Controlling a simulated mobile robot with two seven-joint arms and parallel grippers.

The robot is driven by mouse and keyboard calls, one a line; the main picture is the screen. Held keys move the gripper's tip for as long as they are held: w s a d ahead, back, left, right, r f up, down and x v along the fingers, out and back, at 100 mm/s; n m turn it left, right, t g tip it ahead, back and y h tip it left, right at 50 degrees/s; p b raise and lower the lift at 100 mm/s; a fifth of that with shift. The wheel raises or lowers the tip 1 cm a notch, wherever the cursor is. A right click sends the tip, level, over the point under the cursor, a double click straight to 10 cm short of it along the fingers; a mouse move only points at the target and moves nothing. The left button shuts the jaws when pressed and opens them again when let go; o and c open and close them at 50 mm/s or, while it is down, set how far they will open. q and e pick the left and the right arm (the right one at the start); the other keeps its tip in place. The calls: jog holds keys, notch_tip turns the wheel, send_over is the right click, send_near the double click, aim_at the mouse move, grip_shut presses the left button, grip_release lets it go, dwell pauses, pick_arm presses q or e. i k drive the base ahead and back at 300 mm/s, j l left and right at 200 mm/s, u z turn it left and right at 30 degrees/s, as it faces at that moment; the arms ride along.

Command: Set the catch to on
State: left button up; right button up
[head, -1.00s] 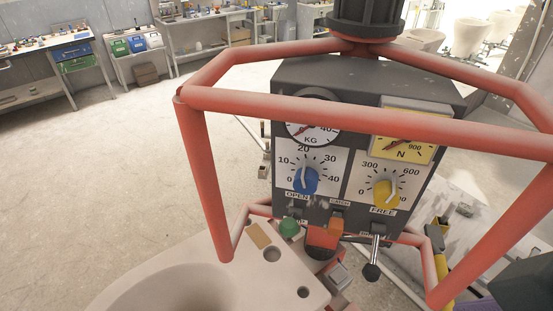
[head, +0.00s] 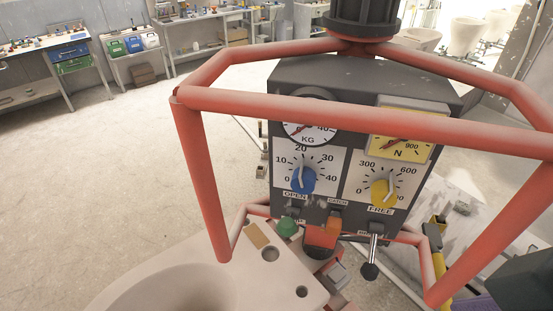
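The dark control box (head: 290,90) hangs inside a red tubular frame (head: 360,115) in the head view. A small label reading CATCH (head: 338,202) sits low on its front, between the two dials. Below it is an orange switch piece (head: 332,226); I cannot tell whether it stands at on or off. A green button (head: 288,227) is to its left, and a metal lever with a black ball end (head: 371,270) is to its right. Neither of my grippers shows in the view.
A blue knob (head: 303,180) and a yellow knob (head: 383,193) sit above the catch, under two gauges. The frame's front bar crosses before the box. A pale basin (head: 200,290) lies below left. Benches stand far back; the floor at left is clear.

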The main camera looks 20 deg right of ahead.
aim_at(334, 227)
jog(key=z, duration=0.9)
